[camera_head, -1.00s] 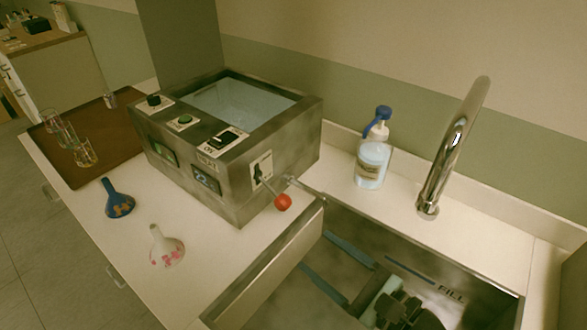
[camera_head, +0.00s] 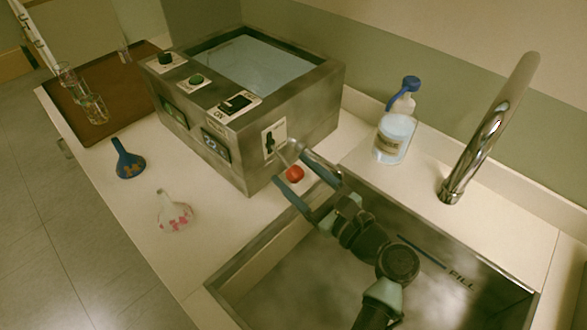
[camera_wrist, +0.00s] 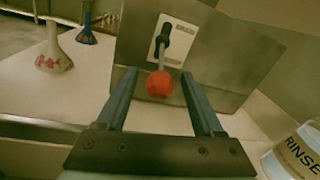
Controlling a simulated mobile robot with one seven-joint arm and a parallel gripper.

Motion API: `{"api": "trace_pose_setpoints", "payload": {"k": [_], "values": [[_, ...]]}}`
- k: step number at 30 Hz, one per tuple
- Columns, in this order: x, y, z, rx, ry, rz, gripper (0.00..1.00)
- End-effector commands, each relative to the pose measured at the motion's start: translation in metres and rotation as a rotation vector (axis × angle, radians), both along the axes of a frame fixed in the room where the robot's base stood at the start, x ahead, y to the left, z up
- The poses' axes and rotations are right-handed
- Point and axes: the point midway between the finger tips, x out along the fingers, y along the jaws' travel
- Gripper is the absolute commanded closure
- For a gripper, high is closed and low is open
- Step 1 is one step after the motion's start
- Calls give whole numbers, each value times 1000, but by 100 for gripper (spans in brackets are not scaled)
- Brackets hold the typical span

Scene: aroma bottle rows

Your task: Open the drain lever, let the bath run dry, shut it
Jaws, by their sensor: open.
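The drain lever is a metal rod with a red ball knob (camera_head: 295,174) on the right side of the steel bath (camera_head: 320,98). The bath stands on the counter and holds clear liquid. In the wrist view the rod runs from a dark pivot on a white plate to the red knob (camera_wrist: 160,84). My gripper (camera_head: 292,163) is open at the lever. In the wrist view its two blue fingers (camera_wrist: 163,72) stand either side of the knob, with gaps on both sides. The fingers partly hide the rod in the head view.
A steel sink (camera_head: 262,292) lies below my arm, with a tall chrome faucet (camera_head: 490,135) behind it. A rinse bottle (camera_head: 394,135) stands right of the bath. Blue (camera_head: 127,160) and white (camera_head: 174,212) funnels stand on the counter at left. Glasses stand on a brown tray (camera_head: 98,110).

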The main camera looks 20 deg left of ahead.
Motion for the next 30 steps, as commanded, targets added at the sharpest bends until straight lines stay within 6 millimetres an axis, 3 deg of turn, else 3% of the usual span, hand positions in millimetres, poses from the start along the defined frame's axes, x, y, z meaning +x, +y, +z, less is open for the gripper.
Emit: {"api": "trace_pose_setpoints", "payload": {"k": [13, 24, 30], "values": [[5, 10, 0, -1, 0, 0, 33], [5, 10, 0, -1, 0, 0, 100], [5, 10, 0, -1, 0, 0, 100]]}}
